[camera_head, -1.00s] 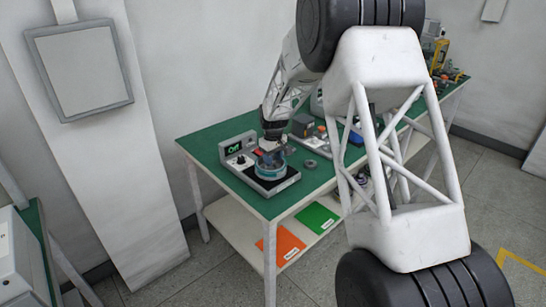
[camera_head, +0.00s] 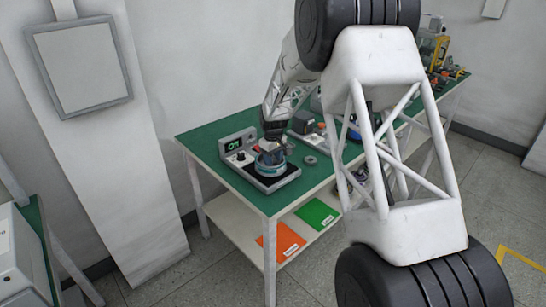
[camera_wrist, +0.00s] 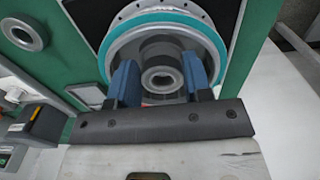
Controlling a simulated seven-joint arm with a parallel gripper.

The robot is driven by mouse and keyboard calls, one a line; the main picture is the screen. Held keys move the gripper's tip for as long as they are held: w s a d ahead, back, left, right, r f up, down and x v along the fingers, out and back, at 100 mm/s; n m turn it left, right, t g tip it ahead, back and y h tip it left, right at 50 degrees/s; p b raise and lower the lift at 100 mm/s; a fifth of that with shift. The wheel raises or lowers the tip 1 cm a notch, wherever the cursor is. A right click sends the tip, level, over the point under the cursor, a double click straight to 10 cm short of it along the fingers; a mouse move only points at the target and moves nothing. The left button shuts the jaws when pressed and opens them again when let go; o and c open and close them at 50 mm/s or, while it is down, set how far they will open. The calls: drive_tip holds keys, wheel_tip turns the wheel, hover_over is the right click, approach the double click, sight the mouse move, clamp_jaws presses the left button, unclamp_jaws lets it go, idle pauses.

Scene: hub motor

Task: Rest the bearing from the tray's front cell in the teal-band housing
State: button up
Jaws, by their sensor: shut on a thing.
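The teal-band housing (camera_wrist: 204,30) is a round metal cup with a teal ring; it also shows in the head view (camera_head: 270,168). It stands on a black pad. My gripper (camera_wrist: 162,84) has blue fingers reaching into the housing's opening, one on each side of a grey bearing (camera_wrist: 161,80). It is shut on the bearing, which looks roughly centred within the housing's rim. I cannot tell whether the bearing touches the seat below. In the head view my gripper (camera_head: 271,146) is directly over the housing and hides its inside.
The housing's device has a dark screen with green text (camera_head: 233,145). A loose grey ring (camera_head: 310,160) lies on the green table to its right; it also shows in the wrist view (camera_wrist: 25,33). A dark box (camera_head: 303,122) stands behind. Bare green table lies at the front corner.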

drive_tip(key=shift+f, duration=0.8)
idle(2.3)
drive_tip(key=o, duration=1.1)
drive_tip(key=shift+r, duration=3.95)
